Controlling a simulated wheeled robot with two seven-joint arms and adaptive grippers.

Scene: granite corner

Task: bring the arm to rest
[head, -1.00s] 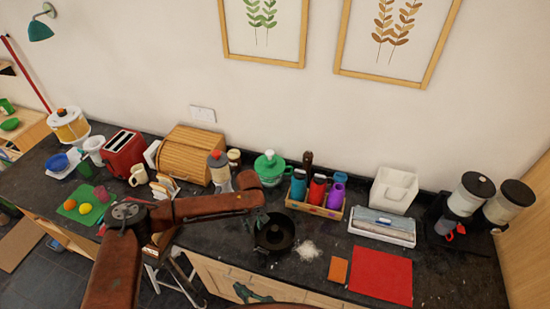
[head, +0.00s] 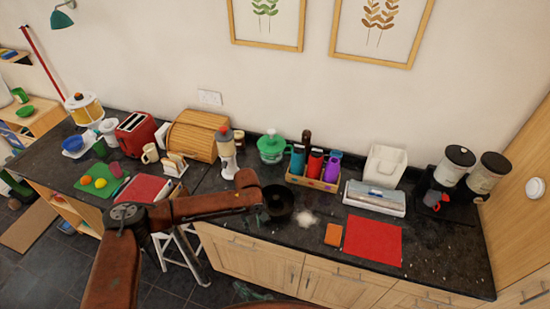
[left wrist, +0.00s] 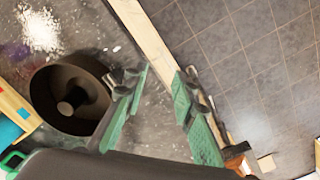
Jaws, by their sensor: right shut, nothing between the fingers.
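My left arm (head: 190,209) reaches in from the left over the counter. Its gripper (head: 258,217) is small in the head view, by the near left side of a black round pan (head: 278,203). In the left wrist view the two green-padded fingers (left wrist: 160,108) stand apart with nothing between them, over the counter's front edge. The pan (left wrist: 70,98), with a post in its middle, lies beside them, apart. My right gripper (head: 252,292) is low in the head view, in front of the cabinets, shut and empty.
White powder (head: 308,218), an orange sponge (head: 333,235) and a red mat (head: 372,241) lie right of the pan. A bottle crate (head: 313,180) stands behind. A white stool (head: 180,250) stands on the floor, where there is free room (left wrist: 240,50).

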